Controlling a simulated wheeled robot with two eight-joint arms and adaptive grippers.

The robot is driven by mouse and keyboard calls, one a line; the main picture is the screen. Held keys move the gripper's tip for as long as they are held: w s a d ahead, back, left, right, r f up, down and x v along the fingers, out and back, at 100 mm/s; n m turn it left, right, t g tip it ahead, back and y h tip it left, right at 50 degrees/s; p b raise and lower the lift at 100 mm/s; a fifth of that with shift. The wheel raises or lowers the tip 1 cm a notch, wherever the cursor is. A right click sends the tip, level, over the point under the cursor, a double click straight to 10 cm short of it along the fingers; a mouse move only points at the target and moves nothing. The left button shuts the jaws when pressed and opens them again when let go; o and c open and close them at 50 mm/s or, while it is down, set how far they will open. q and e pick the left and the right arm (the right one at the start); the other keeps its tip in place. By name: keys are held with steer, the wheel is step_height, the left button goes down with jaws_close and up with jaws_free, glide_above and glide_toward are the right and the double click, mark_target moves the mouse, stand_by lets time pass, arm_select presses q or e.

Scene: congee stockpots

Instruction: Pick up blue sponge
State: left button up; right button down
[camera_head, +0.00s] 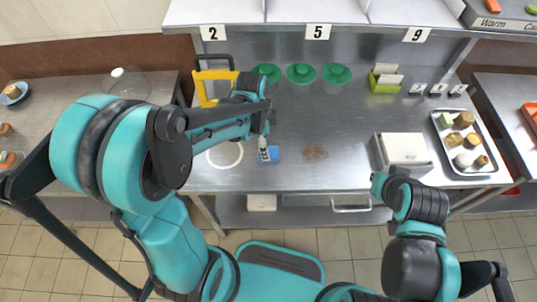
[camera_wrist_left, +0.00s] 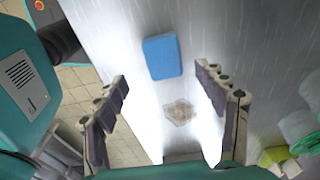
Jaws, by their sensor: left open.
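The blue sponge (camera_head: 269,154) lies flat on the steel table (camera_head: 345,165), near its front edge. In the left wrist view the sponge (camera_wrist_left: 162,57) is a blue block beyond the fingertips, roughly between their lines and touched by neither. My left gripper (camera_head: 264,143) hangs above the table at the sponge's left side in the head view and partly covers it. In the left wrist view my left gripper (camera_wrist_left: 161,85) is open with nothing between its fingers. My right arm comes in at the lower right of the head view; its fingers are not clearly seen.
A brown stain (camera_head: 315,153) is right of the sponge. Green cups (camera_head: 301,74) stand behind. A white box (camera_head: 404,152) and a food tray (camera_head: 437,122) are at the right. A yellow-framed item (camera_head: 203,88) and a white ring (camera_head: 225,165) are at the left.

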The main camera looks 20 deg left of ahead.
arm_select(q)
steer(key=f+b, duration=0.1)
steer(key=f, duration=0.1)
steer(key=f+b, duration=0.1)
steer(key=f, duration=0.1)
steer(key=f+b, duration=0.1)
steer(key=f, duration=0.1)
steer(key=shift+w+d+f, duration=0.1)
steer(key=shift+w+d, duration=0.2)
steer(key=shift+w, duration=0.05)
steer(key=c, duration=1.3)
steer(key=shift+o, duration=0.2)
